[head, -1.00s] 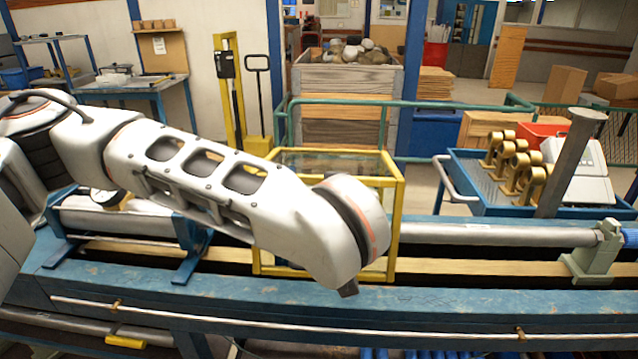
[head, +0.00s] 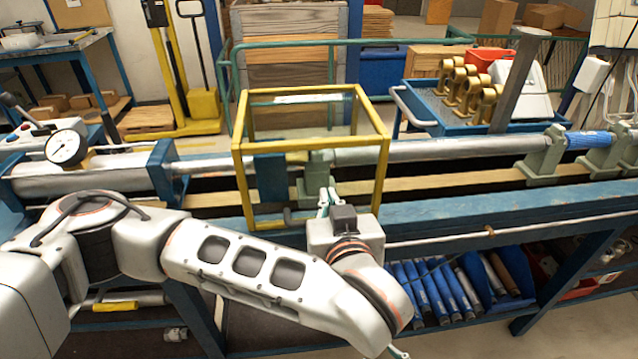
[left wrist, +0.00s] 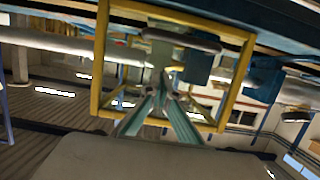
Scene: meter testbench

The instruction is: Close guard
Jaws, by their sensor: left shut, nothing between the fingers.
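The guard (head: 241,150) is a yellow-framed box with clear panels, standing over the bar on the blue bench. A dark handle (head: 292,217) shows at its lower front. My left gripper (head: 328,200) is in front of the guard's lower front edge, just right of the handle. Its pale green fingers are shut and empty; I cannot tell whether they touch the guard. In the left wrist view the fingers (left wrist: 167,96) point toward the yellow frame (left wrist: 98,60) and a grey bar. A small pale green tip at the head view's bottom edge may be my right gripper (head: 398,352).
A long metal bar (head: 430,152) runs along the bench (head: 460,210), through green supports. A dial gauge (head: 66,148) stands at the left. Blue tubes (head: 440,290) lie on a lower shelf. A blue cart (head: 425,105) with brass parts stands behind.

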